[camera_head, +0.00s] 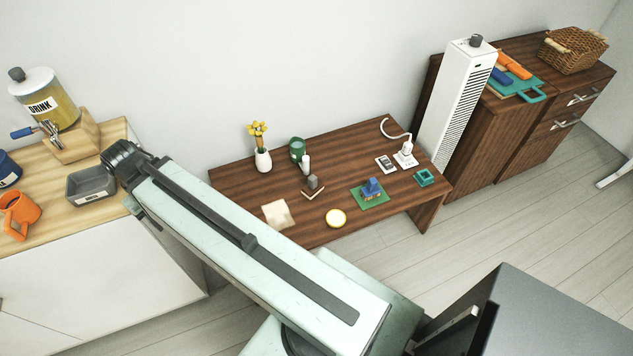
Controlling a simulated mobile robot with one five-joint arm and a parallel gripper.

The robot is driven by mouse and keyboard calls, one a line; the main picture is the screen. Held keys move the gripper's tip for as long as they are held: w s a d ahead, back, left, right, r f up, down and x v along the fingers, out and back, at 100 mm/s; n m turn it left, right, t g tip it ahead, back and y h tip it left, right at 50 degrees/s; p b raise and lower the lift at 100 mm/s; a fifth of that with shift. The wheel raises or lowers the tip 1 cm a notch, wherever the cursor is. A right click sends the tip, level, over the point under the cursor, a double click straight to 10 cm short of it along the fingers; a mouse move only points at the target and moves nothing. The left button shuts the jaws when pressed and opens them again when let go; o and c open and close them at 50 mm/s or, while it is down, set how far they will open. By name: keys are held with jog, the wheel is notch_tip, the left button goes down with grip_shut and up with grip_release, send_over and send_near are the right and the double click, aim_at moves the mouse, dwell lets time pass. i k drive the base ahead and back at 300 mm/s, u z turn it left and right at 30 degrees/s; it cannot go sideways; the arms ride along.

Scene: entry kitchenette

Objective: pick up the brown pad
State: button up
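What looks like the brown pad (311,195) is a small flat piece with pale edges on the dark wooden table (235,184), near its middle. Its colour is close to the tabletop, so its outline is hard to make out. A small grey block (313,182) appears to stand on it. A plain beige square (278,214) lies nearer the front left edge of the table. My arm crosses the foreground up to the left, in front of the table's near left part. My gripper does not show.
A vase with yellow flowers (263,160), a green cup (297,150) and a white bottle (305,165) stand behind the pad. A yellow-rimmed disc (336,217) and a green board (369,198) lie to its front right. A white tower (457,105) stands right.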

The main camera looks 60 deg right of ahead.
aim_at(314, 187)
jog(key=u, duration=2.35)
jog(key=k, duration=1.4)
jog(key=z, duration=0.5)
